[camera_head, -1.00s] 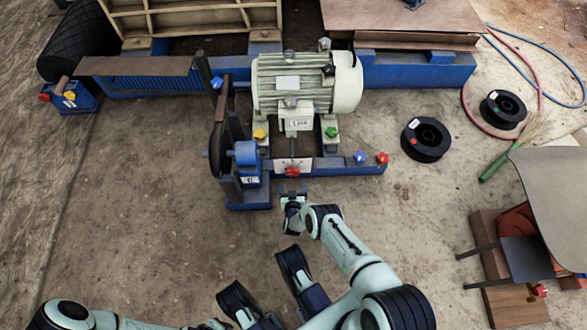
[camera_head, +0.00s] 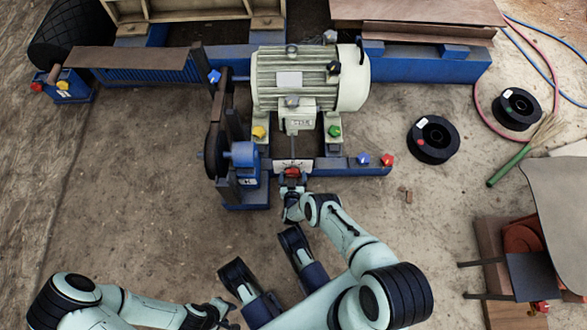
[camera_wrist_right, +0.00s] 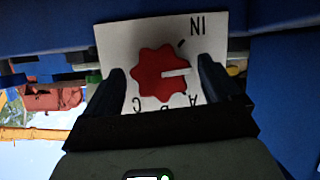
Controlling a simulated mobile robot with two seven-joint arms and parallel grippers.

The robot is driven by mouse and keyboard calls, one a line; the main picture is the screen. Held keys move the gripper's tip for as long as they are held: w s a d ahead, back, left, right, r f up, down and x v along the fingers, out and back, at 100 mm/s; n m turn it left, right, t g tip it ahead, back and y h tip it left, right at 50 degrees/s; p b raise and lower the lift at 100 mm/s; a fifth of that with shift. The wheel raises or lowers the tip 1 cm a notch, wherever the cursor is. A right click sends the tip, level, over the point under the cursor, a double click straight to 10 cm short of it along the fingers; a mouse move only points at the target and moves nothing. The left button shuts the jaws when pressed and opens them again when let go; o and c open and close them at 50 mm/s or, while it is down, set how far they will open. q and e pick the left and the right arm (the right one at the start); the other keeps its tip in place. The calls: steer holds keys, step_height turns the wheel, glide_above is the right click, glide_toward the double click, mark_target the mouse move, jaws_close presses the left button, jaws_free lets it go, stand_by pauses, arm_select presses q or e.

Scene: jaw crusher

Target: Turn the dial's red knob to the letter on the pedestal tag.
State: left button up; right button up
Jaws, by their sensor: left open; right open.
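The red knob (camera_head: 291,172) sits on a white dial plate (camera_head: 305,164) on the blue beam below the motor. In the right wrist view the lobed red knob (camera_wrist_right: 150,75) has a white pointer line toward the picture's right. The upside-down plate (camera_wrist_right: 117,42) shows "IN" at top right and A, B, C below the knob. My right gripper (camera_head: 291,184) is open, its fingers on either side of the knob; contact is unclear. My left gripper (camera_head: 222,312) is open and empty at the bottom. The pedestal tag (camera_head: 249,182) is too small to read.
Yellow (camera_head: 259,132), green (camera_head: 335,131), blue (camera_head: 363,159) and other red (camera_head: 387,160) knobs are nearby. The cream motor (camera_head: 310,78) stands behind the dial. Black spools (camera_head: 433,140) lie at right. The ground at left is clear.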

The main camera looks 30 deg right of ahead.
steer(key=shift+w+d+f, duration=0.1)
steer(key=shift+w+d, duration=0.05)
steer(key=shift+w, duration=0.1)
steer(key=c, duration=1.1)
steer(key=shift+o, duration=0.2)
steer(key=shift+d+m+t+y, duration=0.1)
steer(key=shift+m+t+y, duration=0.4)
steer(key=shift+m, duration=0.5)
steer(key=shift+s+m+t+y, duration=0.1)
steer(key=shift+m+t+y, duration=0.4)
steer(key=shift+m+y, duration=0.6)
steer(key=shift+m, duration=0.3)
